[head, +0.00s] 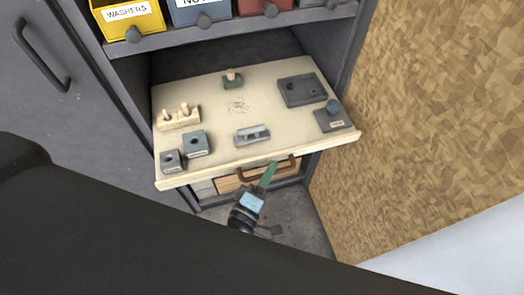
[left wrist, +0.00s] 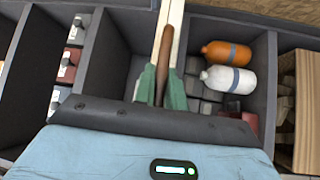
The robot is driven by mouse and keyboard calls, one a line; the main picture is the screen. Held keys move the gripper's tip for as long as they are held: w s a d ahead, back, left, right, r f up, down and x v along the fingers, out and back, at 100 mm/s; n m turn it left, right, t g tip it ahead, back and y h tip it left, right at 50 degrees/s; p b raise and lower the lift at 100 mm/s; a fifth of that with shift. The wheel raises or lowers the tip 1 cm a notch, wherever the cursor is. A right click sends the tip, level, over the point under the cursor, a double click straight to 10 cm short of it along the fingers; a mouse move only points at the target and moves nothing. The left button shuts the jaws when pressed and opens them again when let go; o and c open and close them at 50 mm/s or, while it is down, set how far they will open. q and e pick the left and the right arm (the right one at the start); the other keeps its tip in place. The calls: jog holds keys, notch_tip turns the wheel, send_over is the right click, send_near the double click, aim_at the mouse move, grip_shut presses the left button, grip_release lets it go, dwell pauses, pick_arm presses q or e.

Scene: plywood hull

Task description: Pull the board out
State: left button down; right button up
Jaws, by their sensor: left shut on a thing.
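The pale wooden board (head: 205,105) sticks out of the grey cabinet below the bin shelf, like a sliding shelf. A brown handle (head: 290,168) is fixed along its front edge. My left gripper (head: 269,171), with green fingers, is shut on this handle. In the left wrist view the left gripper (left wrist: 166,78) has the brown handle (left wrist: 173,58) between its fingers, and the board (left wrist: 180,35) shows edge-on as a pale strip. My right gripper is not in view.
A yellow bin (head: 128,18) stands above. A chipboard panel (head: 420,120) is close on the right. Orange (left wrist: 227,52) and white bottles (left wrist: 229,79) lie in a lower compartment.

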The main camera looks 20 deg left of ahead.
pick_arm(q)
jog(key=s+d, duration=0.4)
jog(key=s, duration=0.2)
dwell(0.3)
jog(key=c, duration=1.7)
grip_release()
jog(key=shift+c, duration=0.2)
jog(key=shift+s, duration=0.1)
jog(key=b+v, duration=0.1)
jog(key=v, duration=0.6)
jog(key=shift+s, duration=0.3)
jog(key=shift+f, duration=0.1)
